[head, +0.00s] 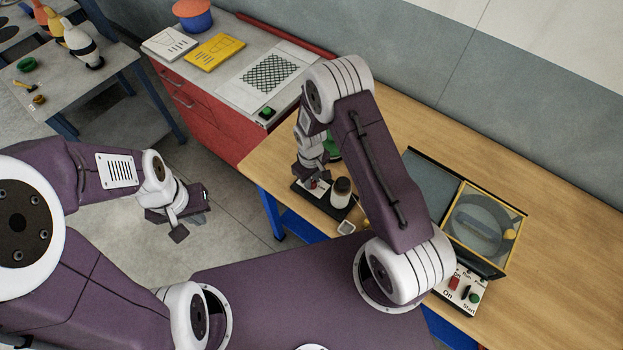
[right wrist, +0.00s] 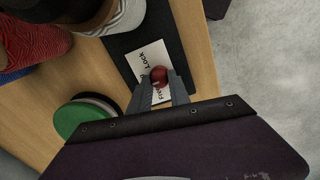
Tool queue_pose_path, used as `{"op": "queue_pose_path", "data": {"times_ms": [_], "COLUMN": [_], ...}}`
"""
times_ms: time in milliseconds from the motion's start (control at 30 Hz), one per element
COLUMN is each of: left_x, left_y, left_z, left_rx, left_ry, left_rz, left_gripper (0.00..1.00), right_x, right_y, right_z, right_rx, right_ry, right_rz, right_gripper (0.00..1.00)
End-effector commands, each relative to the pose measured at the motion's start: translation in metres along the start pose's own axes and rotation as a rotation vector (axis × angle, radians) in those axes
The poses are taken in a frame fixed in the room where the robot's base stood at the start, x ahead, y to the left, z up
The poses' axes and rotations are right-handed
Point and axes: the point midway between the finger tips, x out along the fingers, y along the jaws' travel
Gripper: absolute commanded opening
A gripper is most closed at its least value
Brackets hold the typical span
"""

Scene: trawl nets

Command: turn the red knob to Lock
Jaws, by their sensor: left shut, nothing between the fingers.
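The red knob (right wrist: 159,75) sits on a white label (right wrist: 150,62) on a dark base plate (right wrist: 127,42). "Lock" reads at the label's upper part and "Free" near the right finger. My right gripper (right wrist: 160,82) has a finger on each side of the knob; I cannot tell whether they touch it. Which word the knob points to is unclear. In the head view my right gripper (head: 312,184) is over the dark base plate (head: 335,208) on the wooden table. My left gripper (head: 182,222) is shut and empty, over the floor.
A green round thing (right wrist: 82,121) lies close to the right gripper. A yellow-framed box (head: 487,228) and a switch panel (head: 461,290) are farther right on the wooden table (head: 400,130).

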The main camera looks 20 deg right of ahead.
Motion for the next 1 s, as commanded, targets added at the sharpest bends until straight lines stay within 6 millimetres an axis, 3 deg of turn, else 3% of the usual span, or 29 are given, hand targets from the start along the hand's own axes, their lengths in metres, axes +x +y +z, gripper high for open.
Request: {"op": "queue_pose_path", "data": {"times_ms": [467,1000], "left_x": [0.004,0.025], "left_y": [0.0,-0.001], "left_z": [0.001,0.003], "left_rx": [0.0,0.0], "left_ry": [0.0,0.0], "left_rz": [0.0,0.0], "left_gripper": [0.0,0.0], "right_x": [0.001,0.001], "right_y": [0.0,0.0], "right_z": [0.0,0.0], "right_rx": [0.065,0.523], "right_ry": [-0.002,-0.015], "right_rz": [0.0,0.0], "right_gripper": [0.0,0.0]}}
